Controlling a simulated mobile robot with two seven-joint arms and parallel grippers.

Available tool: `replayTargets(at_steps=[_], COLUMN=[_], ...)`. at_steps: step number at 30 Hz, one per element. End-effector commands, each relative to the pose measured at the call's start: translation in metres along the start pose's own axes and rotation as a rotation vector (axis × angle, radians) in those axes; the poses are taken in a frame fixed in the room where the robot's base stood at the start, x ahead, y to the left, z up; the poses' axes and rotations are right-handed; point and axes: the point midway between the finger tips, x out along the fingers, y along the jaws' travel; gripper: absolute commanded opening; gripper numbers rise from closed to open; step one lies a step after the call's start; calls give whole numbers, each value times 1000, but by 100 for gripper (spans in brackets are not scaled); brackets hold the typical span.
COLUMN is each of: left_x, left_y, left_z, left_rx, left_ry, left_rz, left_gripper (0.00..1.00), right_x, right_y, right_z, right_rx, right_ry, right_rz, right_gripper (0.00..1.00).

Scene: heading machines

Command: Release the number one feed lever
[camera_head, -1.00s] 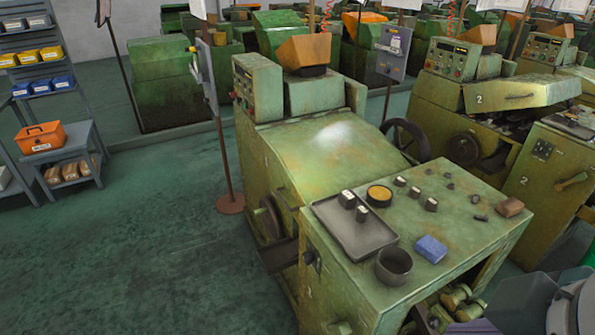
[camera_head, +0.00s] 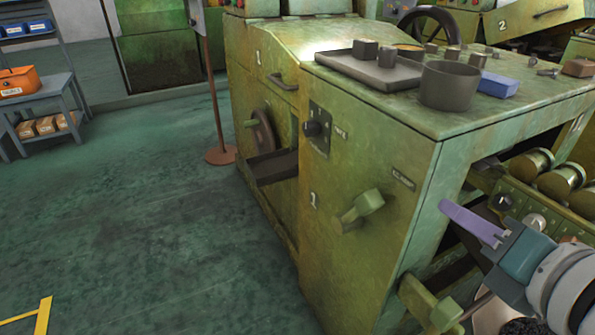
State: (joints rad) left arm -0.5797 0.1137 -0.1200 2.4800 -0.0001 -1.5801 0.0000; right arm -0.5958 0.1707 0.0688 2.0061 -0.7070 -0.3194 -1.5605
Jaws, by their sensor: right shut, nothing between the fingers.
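The number one machine (camera_head: 262,83) is worn green, with a "1" on its side panel. A short yellow-green lever (camera_head: 365,205) sits on that panel, its handle slanting up to the right. A small label plate (camera_head: 403,179) is above and right of it, too small to read. My right gripper (camera_head: 468,221) shows as a purple finger at the right, pointing left towards the panel's corner. It is shut and empty, to the right of the lever and apart from it in the picture. My left gripper is not in view.
The machine's table top holds a grey tray (camera_head: 345,67), a dark cup (camera_head: 450,86) and a blue block (camera_head: 497,84). Brass rollers (camera_head: 560,180) sit under the table top.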

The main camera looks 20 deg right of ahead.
Motion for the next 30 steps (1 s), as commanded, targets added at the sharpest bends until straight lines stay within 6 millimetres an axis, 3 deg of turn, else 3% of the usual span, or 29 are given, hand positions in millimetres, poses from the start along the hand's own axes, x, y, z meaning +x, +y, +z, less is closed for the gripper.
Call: replayTargets(at_steps=[1,6,9,14,25,30], left_x=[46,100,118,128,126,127], left_y=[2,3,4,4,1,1], left_z=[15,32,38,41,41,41], left_rx=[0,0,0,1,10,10], left_ry=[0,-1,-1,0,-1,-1], left_rz=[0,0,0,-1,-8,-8], left_gripper=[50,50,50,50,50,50], right_x=[17,37,43,46,45,58], right_y=[-26,-51,-59,-62,-61,-58], right_z=[-38,-88,-106,-117,-116,-116], right_rx=[-94,-375,-487,-573,-582,-580], right_ry=[-1,-7,-9,-12,-12,-14], right_rz=[29,124,163,195,199,200], right_gripper=[0,0,0,0,0,0])
